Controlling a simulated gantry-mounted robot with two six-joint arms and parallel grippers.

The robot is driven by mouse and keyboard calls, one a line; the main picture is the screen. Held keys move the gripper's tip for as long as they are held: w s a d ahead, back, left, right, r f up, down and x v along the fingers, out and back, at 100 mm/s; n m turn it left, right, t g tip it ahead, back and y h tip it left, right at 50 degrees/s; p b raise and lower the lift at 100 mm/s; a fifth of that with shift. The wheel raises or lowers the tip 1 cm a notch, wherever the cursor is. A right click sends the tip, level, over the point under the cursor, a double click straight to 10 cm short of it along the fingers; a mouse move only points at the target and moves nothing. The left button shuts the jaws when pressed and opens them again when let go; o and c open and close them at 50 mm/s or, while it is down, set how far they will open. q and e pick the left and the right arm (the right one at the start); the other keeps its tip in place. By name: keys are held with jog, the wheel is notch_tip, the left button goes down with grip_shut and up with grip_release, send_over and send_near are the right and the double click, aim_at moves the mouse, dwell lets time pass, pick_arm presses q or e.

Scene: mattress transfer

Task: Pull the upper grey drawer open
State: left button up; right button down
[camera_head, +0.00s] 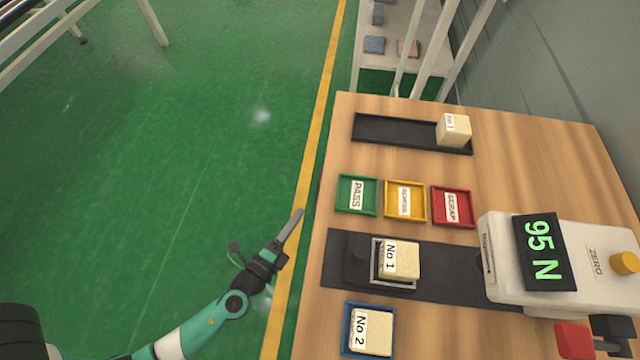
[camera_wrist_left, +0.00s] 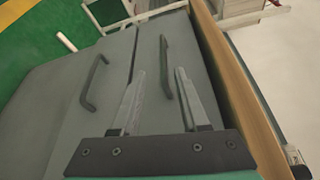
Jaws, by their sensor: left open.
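In the left wrist view two grey drawer fronts show side by side, each with a dark bar handle. The upper grey drawer (camera_wrist_left: 190,60) is the one beside the wooden table edge, and its handle (camera_wrist_left: 164,62) appears between my fingertips. The lower drawer (camera_wrist_left: 85,120) has its handle (camera_wrist_left: 93,83) to the left of my fingers. My left gripper (camera_wrist_left: 159,71) is open, with one finger on each side of the upper handle; whether either touches it cannot be told. In the head view, my left gripper (camera_head: 296,218) is beside the table's left edge.
The wooden table (camera_head: 500,190) holds green (camera_head: 342,205), yellow (camera_head: 390,212) and red (camera_head: 438,217) trays, labelled blocks, and a gauge (camera_head: 545,250) reading 95 N. A shelf rack (camera_head: 400,15) stands behind.

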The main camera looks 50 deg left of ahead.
aim_at(319, 186)
pick_arm(q)
jog(key=x, duration=1.1)
jog(key=shift+w+a+r, duration=0.1)
jog(key=shift+w+r, duration=0.15)
jog(key=shift+w, duration=0.15)
jog(key=shift+s, duration=0.1)
grip_shut()
dwell(0.5)
